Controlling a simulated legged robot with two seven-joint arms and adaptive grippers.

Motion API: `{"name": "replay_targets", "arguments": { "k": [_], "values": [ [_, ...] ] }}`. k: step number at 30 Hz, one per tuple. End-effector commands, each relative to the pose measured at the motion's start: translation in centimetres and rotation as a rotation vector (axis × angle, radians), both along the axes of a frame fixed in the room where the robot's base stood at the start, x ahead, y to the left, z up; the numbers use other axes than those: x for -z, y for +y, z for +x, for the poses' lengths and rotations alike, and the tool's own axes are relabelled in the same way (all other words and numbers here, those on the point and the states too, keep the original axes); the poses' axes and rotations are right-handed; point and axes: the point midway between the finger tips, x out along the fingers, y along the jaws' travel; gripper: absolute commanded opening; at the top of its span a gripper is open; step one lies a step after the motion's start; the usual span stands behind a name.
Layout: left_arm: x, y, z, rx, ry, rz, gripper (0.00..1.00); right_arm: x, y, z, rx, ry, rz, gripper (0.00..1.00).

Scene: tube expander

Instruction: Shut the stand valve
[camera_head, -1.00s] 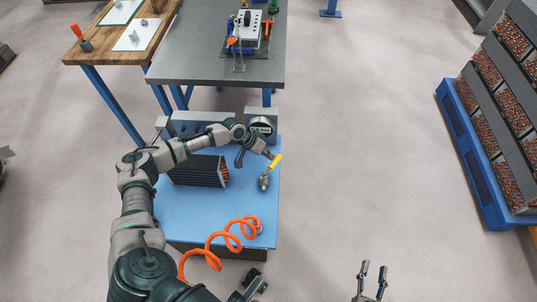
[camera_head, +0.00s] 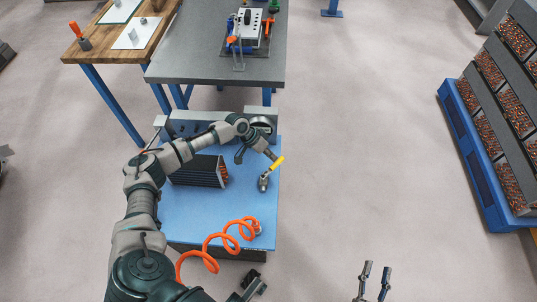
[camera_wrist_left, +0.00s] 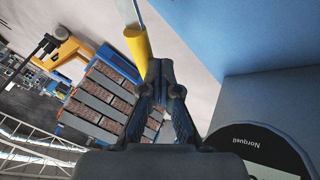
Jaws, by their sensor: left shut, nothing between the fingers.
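The stand valve (camera_head: 263,183) is a small grey metal fitting near the right edge of the blue stand top. Its lever has a yellow grip (camera_head: 278,163) and slants up to the right. My left gripper (camera_head: 274,156) is at the far end of the yellow grip. In the left wrist view its fingers (camera_wrist_left: 160,68) are shut with nothing between them, right beside the yellow grip (camera_wrist_left: 137,43); whether they touch is hard to tell. My right gripper (camera_head: 375,282) is open and empty over the floor at the bottom.
The blue stand top (camera_head: 190,215) carries a dark finned block (camera_head: 198,171), a coiled orange hose (camera_head: 228,236) and a round gauge (camera_head: 262,122) at the back. A grey table (camera_head: 200,60) stands behind. A loaded blue pallet (camera_head: 470,150) is at right, with clear floor between.

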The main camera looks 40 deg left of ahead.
Motion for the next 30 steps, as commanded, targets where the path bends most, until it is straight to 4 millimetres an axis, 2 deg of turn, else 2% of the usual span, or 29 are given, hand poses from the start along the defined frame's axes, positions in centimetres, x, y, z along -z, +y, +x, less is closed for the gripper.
{"name": "replay_targets", "arguments": {
  "k": [12,17,21,30],
  "values": [
    [0.3,-3.1,0.2,0.366,0.001,-0.005,0.00,-2.9,0.1,-0.9,0.002,-0.231,0.075,0.40],
    [0.0,-4.2,-0.1,0.511,-0.001,-0.004,0.00,-3.5,0.0,-1.2,0.003,-0.266,0.085,0.40],
    [-0.2,-5.0,-0.4,0.617,-0.003,-0.003,0.00,-3.2,0.1,-0.9,0.002,-0.224,0.070,0.40],
    [-0.3,-6.1,-1.0,0.607,-0.004,-0.001,0.00,-0.6,0.0,-0.2,0.002,-0.026,0.007,0.40]
  ]
}}
